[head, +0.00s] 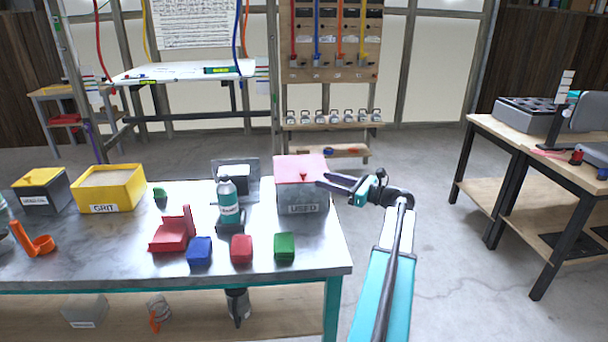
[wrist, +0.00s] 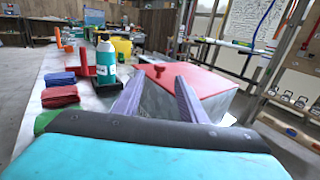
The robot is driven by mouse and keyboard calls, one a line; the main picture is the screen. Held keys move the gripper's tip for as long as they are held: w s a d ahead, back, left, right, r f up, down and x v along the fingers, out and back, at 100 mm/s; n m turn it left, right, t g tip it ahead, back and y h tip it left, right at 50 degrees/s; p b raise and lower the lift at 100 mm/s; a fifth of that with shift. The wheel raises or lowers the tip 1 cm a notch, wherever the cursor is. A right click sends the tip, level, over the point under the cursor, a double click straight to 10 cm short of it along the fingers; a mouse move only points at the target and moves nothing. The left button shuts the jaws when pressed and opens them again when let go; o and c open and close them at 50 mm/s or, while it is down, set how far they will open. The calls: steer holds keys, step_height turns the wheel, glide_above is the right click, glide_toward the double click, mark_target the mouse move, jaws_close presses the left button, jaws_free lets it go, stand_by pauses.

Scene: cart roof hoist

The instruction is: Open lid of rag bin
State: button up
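The rag bin (head: 301,201) is a grey box marked "USED" at the right end of the metal table. Its flat red lid (head: 290,165) lies closed on top, with a small red knob (head: 303,177). My gripper (head: 324,181) is at the bin's right side, its fingertips near the lid's right edge and pointing toward the knob. In the wrist view the two fingers (wrist: 160,78) are apart and empty. The red lid (wrist: 205,88) shows beyond and between them, and the knob (wrist: 154,70) stands just past the fingertips, seemingly untouched.
A teal-labelled bottle (head: 228,196) stands on a dark base left of the bin. Red, blue and green blocks (head: 241,249) lie along the table front. A yellow grit box (head: 108,187) is farther left. Open floor (head: 430,170) lies right of the table, before another bench (head: 500,132).

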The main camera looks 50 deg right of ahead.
mark_target(304, 172)
steer(key=x, duration=0.9)
steer(key=shift+w+a+p, duration=0.1)
steer(key=shift+w+p, duration=0.25)
jaws_close()
